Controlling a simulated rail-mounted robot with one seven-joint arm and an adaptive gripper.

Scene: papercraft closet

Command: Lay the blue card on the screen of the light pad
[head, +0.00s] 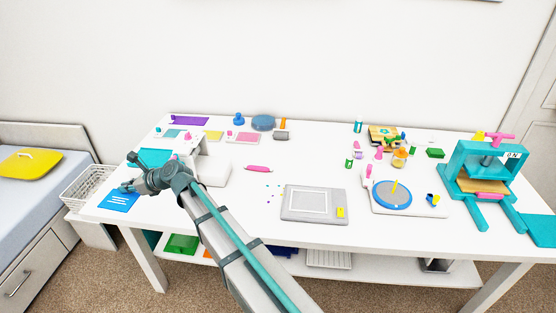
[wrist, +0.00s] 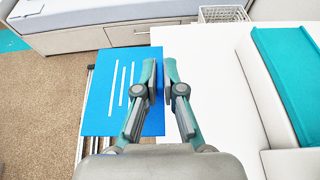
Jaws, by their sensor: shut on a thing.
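The blue card (head: 118,203) with white lines is at the left end of the white table. It also shows in the wrist view (wrist: 108,92), reaching out past the table's edge. My gripper (head: 130,187) is shut on the card's right edge; in the wrist view its fingers (wrist: 162,78) stand at that edge. The card's height above the table is hard to tell. The light pad (head: 287,213), a grey slab, lies near the front middle of the table. Its pale screen (head: 308,202) is bare, with a yellow piece (head: 340,212) beside it.
A white box-like object (head: 213,171) and a teal mat (head: 150,157) are near my gripper. A pink tool (head: 258,168) and small scraps lie behind and left of the pad. A round blue turntable (head: 391,196) and a teal press (head: 485,170) stand to the right.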

